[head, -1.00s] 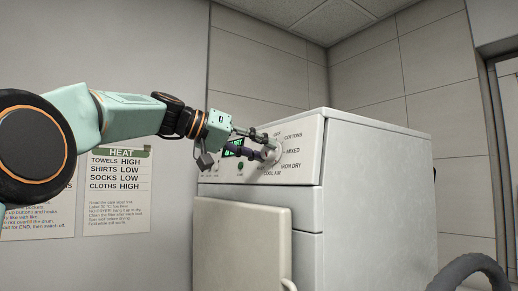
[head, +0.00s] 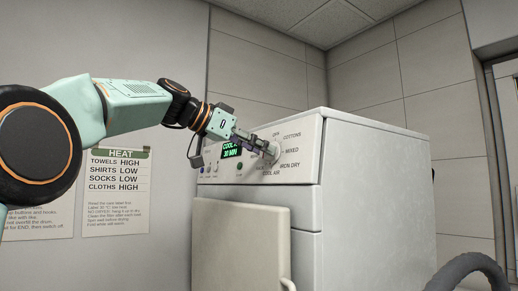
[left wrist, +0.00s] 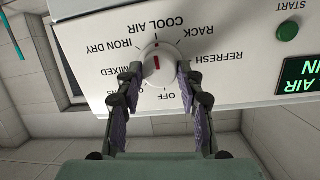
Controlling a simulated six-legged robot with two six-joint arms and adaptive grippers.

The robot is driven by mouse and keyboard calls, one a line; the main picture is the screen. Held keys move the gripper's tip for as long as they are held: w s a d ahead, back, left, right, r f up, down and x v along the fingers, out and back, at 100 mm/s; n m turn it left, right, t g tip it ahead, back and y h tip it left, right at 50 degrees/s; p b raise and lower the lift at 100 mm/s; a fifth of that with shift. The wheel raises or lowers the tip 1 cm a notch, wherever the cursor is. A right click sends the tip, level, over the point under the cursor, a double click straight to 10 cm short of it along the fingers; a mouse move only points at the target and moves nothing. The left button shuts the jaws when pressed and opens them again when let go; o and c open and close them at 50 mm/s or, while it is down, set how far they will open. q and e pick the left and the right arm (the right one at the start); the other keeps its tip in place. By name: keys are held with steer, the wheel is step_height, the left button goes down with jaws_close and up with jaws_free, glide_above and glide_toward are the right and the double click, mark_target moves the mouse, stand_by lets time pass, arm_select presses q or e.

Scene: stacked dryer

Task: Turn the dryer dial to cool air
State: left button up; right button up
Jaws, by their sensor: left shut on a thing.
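The dryer dial (head: 275,150) is a round white knob on the control panel, ringed by printed labels. In the left wrist view the dial (left wrist: 160,62) has a red mark that points at the COOL AIR label (left wrist: 157,22). My left gripper (head: 267,147) is shut on the dial, with one finger on each side of its rim in the left wrist view (left wrist: 160,76). My right gripper is not in view.
The white dryer (head: 375,190) stands against a tiled wall. A panel door (head: 240,240) is on its front below the controls. A green start button (left wrist: 288,31) is near the dial. A HEAT notice (head: 116,190) hangs on the left wall.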

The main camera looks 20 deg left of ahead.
arm_select(q)
steer(key=shift+f, duration=0.45)
steer(key=o, duration=1.2)
steer(key=shift+a+r, duration=0.15)
steer(key=shift+r, duration=0.2)
steer(key=v, duration=1.1)
steer(key=shift+s+a+r, duration=0.15)
steer(key=shift+s, duration=0.15)
steer(key=shift+s, duration=0.2)
